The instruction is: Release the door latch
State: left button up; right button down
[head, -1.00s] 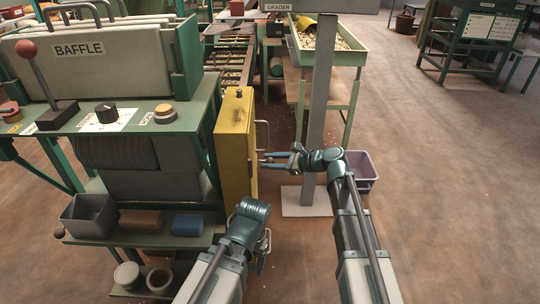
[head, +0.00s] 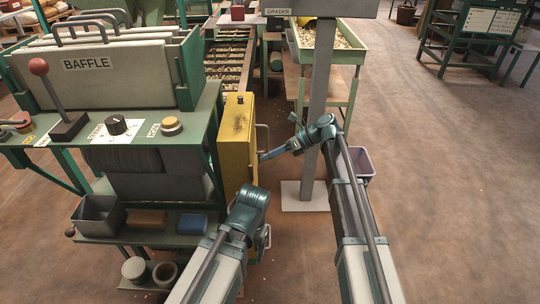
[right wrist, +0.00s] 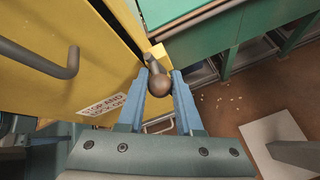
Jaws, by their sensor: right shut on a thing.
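The yellow door box (head: 237,140) stands on the right side of the green baffle machine, with a grey pull handle (right wrist: 67,60) on its face. The latch shows in the right wrist view as a round brown knob (right wrist: 160,86) on a short grey stem beside the yellow edge. My right gripper (head: 264,157) is at the box's right side. Its blue fingers (right wrist: 160,92) are shut on the knob, one on each side. The knob is hidden in the head view. My left gripper (head: 263,240) is low by the box, mostly hidden behind its wrist; its jaws cannot be made out.
A grey post (head: 318,120) on a pale base plate (head: 303,196) stands just right of my right gripper. A purple bin (head: 364,163) is behind my right forearm. The baffle lever (head: 50,92) rises at the left. Open floor lies to the right.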

jog(key=shift+w+m+g, duration=0.25)
jog(key=shift+m+g, duration=0.05)
dwell(0.5)
jog(key=c, duration=0.6)
grip_release()
jog(key=shift+r, duration=0.1)
jog(key=p+v, duration=0.7)
jog(key=v, duration=0.6)
jog(key=shift+d+r+p, duration=0.2)
jog(key=shift+d+p, duration=0.1)
jog(key=shift+p, duration=0.05)
